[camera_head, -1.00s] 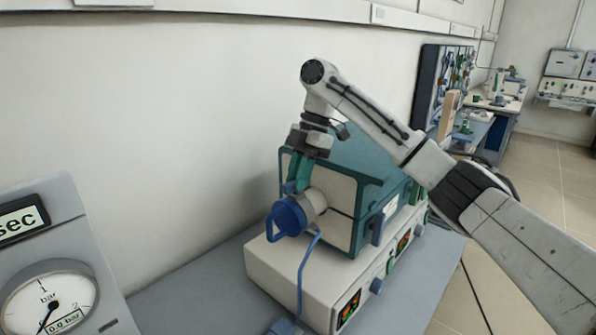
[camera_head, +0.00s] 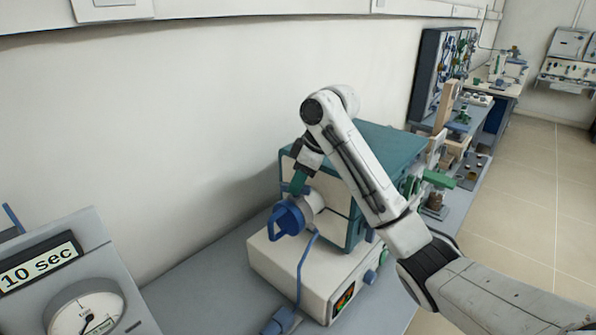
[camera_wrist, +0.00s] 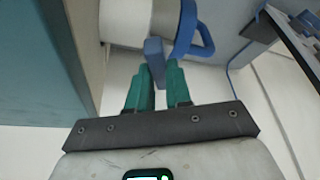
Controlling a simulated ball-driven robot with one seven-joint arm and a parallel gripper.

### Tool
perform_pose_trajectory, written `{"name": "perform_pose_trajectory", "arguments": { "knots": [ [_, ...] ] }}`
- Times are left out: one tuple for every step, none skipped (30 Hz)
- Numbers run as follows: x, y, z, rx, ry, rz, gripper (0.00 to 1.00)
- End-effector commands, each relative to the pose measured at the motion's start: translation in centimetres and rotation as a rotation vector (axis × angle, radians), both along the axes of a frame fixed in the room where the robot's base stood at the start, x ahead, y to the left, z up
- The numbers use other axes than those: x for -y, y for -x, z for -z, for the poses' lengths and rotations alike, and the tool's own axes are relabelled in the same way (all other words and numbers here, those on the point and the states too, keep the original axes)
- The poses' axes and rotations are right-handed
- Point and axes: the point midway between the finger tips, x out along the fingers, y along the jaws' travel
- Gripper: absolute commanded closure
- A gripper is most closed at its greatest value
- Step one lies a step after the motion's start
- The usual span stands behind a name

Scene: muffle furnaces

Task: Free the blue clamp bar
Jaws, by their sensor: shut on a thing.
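The blue clamp bar (camera_wrist: 154,57) is a short block at the rim of the blue clamp ring (camera_wrist: 183,30) in the wrist view. The ring, with a looped handle, sits at the outer end of a white cylindrical port (camera_wrist: 125,22). In the head view the ring (camera_head: 287,219) is at the port on the left face of the teal-and-cream furnace (camera_head: 375,145). My gripper (camera_wrist: 159,80) has its green fingers closed on the bar from the near side. In the head view my gripper (camera_head: 297,184) reaches down to the ring's top; the bar is hard to make out there.
A blue hose (camera_head: 301,265) runs down from the port to a blue block (camera_head: 281,321) on the bench. A gauge panel (camera_head: 75,285) stands at front left. A pale wall is close behind the furnace. Other bench equipment (camera_head: 437,200) is at right.

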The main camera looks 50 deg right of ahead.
Motion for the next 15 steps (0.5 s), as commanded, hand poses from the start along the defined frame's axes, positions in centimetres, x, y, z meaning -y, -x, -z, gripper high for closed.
{"name": "perform_pose_trajectory", "arguments": {
  "knots": [
    [-0.15, 0.06, -0.36, -0.003, -0.003, 0.042, 1.0],
    [-0.18, 0.07, -0.34, -0.003, -0.003, 0.07, 1.0],
    [-0.21, 0.07, -0.33, -0.003, -0.002, 0.105, 1.0],
    [-0.2, 0.08, -0.35, -0.003, -0.002, 0.133, 1.0],
    [-0.22, 0.1, -0.33, -0.004, -0.002, 0.158, 1.0],
    [-0.25, 0.08, -0.35, -0.004, -0.002, 0.191, 1.0],
    [-0.26, 0.1, -0.32, -0.004, -0.002, 0.216, 1.0],
    [-0.25, 0.13, -0.28, -0.004, -0.001, 0.24, 1.0],
    [-0.25, 0.12, -0.29, -0.004, -0.001, 0.269, 1.0],
    [-0.28, 0.12, -0.28, -0.005, -0.002, 0.291, 1.0],
    [-0.27, 0.14, -0.23, -0.005, -0.001, 0.311, 1.0],
    [-0.28, 0.14, -0.21, -0.005, -0.001, 0.337, 1.0],
    [-0.27, 0.13, -0.23, -0.005, 0.0, 0.355, 1.0],
    [-0.29, 0.11, -0.22, -0.004, -0.001, 0.371, 1.0],
    [-0.28, 0.13, -0.17, -0.004, -0.001, 0.393, 1.0]
  ]
}}
